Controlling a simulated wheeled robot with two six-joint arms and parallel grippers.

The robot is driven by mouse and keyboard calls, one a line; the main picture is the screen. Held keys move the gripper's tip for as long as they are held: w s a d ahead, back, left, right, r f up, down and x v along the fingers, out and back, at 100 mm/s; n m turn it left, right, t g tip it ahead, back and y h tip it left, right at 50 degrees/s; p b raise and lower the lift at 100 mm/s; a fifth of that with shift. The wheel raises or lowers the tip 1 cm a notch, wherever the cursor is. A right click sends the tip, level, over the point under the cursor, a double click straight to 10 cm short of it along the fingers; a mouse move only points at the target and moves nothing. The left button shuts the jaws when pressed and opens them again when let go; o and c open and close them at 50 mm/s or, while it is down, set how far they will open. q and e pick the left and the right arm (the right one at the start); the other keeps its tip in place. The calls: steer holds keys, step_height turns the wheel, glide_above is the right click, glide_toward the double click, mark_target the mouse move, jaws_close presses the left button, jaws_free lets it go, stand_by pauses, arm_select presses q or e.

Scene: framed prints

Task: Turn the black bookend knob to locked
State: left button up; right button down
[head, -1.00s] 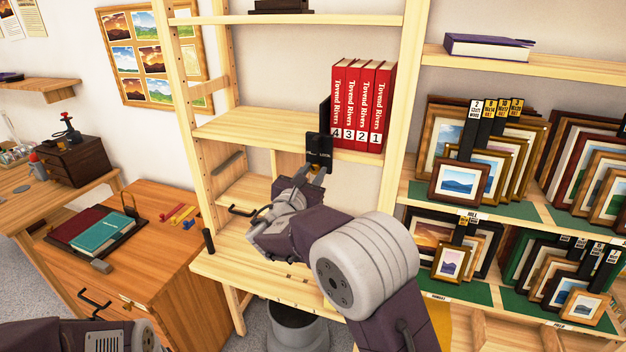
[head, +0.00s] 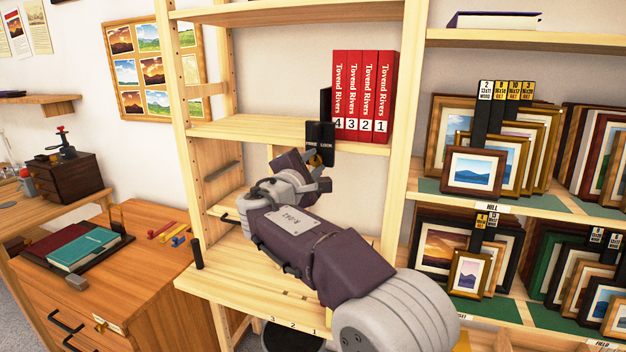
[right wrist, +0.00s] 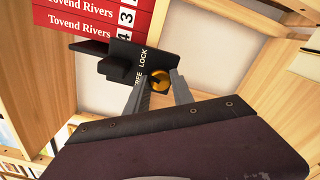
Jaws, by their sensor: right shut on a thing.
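The black bookend (head: 326,128) stands at the left end of the red books on the shelf. Its front plate carries the words FREE and LOCK, also readable in the right wrist view (right wrist: 139,60). The brass-coloured knob (right wrist: 160,76) sits at the plate's lower edge, with a dark mark on its face. My right gripper (right wrist: 157,84) is shut on the knob, a finger on each side. In the head view this gripper (head: 317,168) reaches up to the plate from below and hides most of the knob. I cannot tell the knob's exact setting. My left gripper is not in view.
Several red Tovend Rivers books (head: 363,97) stand right of the bookend. The wooden shelf (head: 240,129) is bare to the left. Framed prints (head: 475,170) fill the racks at right. A desk (head: 150,265) with a teal book (head: 83,247) is at left.

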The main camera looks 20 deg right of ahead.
steer(key=m+b, duration=0.3)
steer(key=shift+f, duration=0.2)
steer(key=shift+r+m+b, duration=0.15)
steer(key=shift+m+b, duration=0.6)
steer(key=shift+m, duration=0.55)
steer(key=c, duration=1.1)
jaws_free()
steer(key=shift+r, duration=0.1)
steer(key=b+v, duration=0.1)
steer(key=v, duration=0.8)
